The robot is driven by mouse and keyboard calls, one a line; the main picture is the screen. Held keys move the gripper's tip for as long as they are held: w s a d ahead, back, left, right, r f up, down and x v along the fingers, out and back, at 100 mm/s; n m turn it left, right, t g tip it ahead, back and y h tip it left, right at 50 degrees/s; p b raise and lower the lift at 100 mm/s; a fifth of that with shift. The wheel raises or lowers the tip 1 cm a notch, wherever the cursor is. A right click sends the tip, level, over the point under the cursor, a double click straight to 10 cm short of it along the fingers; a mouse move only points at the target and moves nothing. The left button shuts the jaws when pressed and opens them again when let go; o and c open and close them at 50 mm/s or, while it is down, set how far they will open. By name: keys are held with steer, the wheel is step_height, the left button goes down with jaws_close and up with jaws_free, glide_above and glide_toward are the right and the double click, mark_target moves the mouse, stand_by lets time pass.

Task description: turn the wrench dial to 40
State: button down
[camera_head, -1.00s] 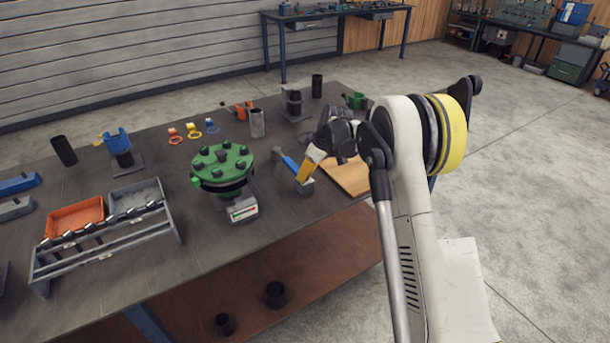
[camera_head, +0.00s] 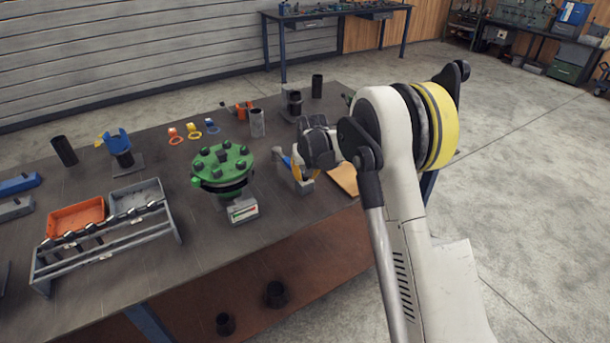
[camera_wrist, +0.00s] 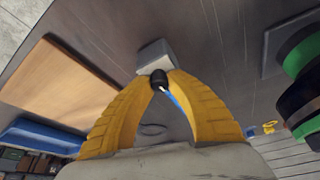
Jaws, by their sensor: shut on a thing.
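The blue wrench (camera_head: 283,158) stands at a grey block (camera_head: 305,186) near the table's right side, partly hidden by my gripper (camera_head: 298,171). In the wrist view, the yellow fingers of my gripper (camera_wrist: 159,83) meet around a black knob-like end, the wrench dial (camera_wrist: 158,75). A strip of the blue wrench (camera_wrist: 177,101) shows between the fingers, and the grey block (camera_wrist: 156,54) is just beyond the tips. No scale or number on the dial can be read.
The green flanged pipe (camera_head: 222,164) with black bolts stands left of my gripper, a small white display box (camera_head: 243,210) in front of it. A wooden board (camera_head: 344,180) lies to the right.

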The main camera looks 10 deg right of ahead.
steer(key=m+h, duration=0.1)
steer(key=m, duration=0.3)
steer(key=shift+m+g+h, duration=0.3)
steer(key=shift+m+h, duration=0.1)
stand_by(0.5)
steer(key=c, duration=1.3)
jaws_free()
steer(key=shift+o, duration=0.2)
steer(key=v, duration=1.2)
